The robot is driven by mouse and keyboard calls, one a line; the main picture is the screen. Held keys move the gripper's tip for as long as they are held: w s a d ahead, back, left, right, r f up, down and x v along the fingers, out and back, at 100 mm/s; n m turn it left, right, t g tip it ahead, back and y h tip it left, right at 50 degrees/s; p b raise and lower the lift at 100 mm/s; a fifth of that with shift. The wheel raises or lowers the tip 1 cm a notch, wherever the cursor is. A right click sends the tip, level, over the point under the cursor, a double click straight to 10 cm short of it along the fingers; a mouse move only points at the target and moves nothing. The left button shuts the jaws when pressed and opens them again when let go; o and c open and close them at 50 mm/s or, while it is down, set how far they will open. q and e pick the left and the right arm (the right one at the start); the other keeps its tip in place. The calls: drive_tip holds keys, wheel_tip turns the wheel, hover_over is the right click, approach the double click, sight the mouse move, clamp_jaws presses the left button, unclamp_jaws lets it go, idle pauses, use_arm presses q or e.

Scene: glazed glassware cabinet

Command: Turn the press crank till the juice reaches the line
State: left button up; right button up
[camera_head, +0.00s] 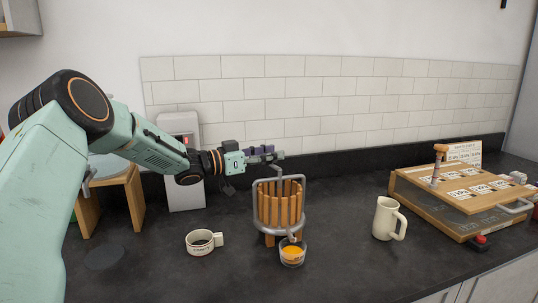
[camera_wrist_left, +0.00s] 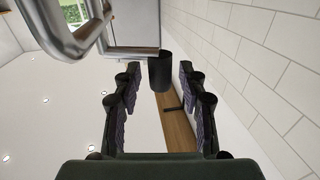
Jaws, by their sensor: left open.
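The press (camera_head: 278,207) stands mid-counter, with wooden slats inside a grey metal frame. A glass (camera_head: 292,253) with orange juice sits at its front foot; any line on it is too small to tell. My left gripper (camera_head: 279,155) is above the press top, level with the crank. The crank is partly hidden by the gripper in the head view. My right gripper is not in view.
A white cup (camera_head: 202,242) stands left of the press and a cream mug (camera_head: 387,217) to its right. A wooden stand with labels (camera_head: 465,190) fills the right end. A pale box (camera_head: 183,180) stands behind my left arm. The tiled wall (camera_head: 340,100) is behind.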

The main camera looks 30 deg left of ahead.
use_arm(q)
drive_tip(key=shift+c, duration=0.3)
drive_tip(key=shift+c, duration=0.7)
drive_tip(key=shift+s, duration=0.1)
drive_tip(key=c, duration=0.4)
clamp_jaws()
